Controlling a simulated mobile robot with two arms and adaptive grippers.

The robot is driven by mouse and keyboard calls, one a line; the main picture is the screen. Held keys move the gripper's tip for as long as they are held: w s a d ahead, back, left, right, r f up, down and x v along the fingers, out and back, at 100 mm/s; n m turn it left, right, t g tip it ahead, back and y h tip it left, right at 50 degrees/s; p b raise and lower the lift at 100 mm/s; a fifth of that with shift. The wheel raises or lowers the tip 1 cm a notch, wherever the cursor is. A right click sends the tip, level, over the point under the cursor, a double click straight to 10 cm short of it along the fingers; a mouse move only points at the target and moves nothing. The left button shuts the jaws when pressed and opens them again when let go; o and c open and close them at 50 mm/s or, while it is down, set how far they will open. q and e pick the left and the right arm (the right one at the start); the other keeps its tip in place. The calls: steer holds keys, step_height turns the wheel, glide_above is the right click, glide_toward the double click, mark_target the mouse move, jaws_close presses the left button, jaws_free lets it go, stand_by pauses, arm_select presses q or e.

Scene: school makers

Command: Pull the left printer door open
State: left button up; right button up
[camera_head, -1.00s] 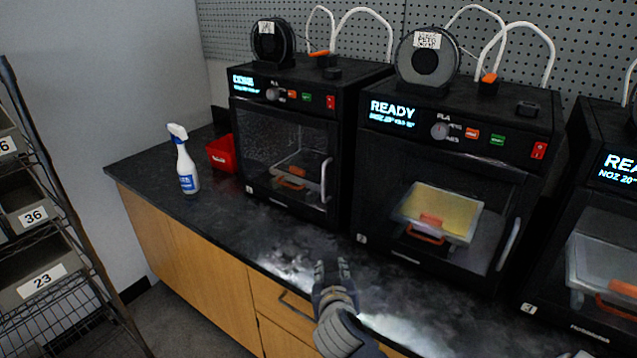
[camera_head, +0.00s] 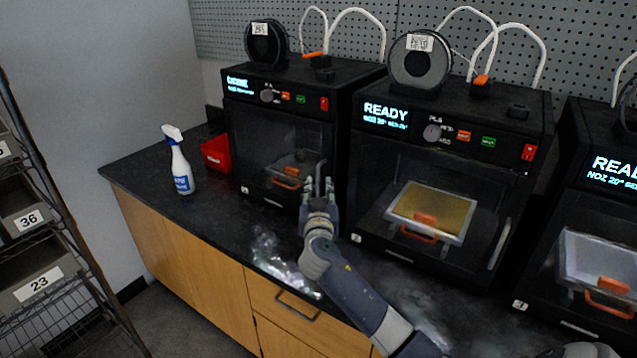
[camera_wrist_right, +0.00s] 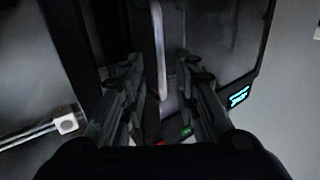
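The left printer (camera_head: 283,115) is a black box on the counter, with a dark see-through door (camera_head: 265,150) that looks closed. In the right wrist view, the door's pale upright handle (camera_wrist_right: 160,50) stands between the two fingers of my right gripper (camera_wrist_right: 162,97), which are spread apart on either side of it. I see no clear contact. In the head view, my right gripper (camera_head: 319,188) is in front of the door's right edge and hides much of the handle there. My left gripper is not in view.
A middle printer (camera_head: 455,150) marked READY stands close on the right, and another (camera_head: 610,190) is at the far right. A spray bottle (camera_head: 180,165) and a red bin (camera_head: 216,152) are left of the left printer. The dark counter (camera_head: 225,215) is clear in front.

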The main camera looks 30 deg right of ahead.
steer(key=shift+x, duration=1.25)
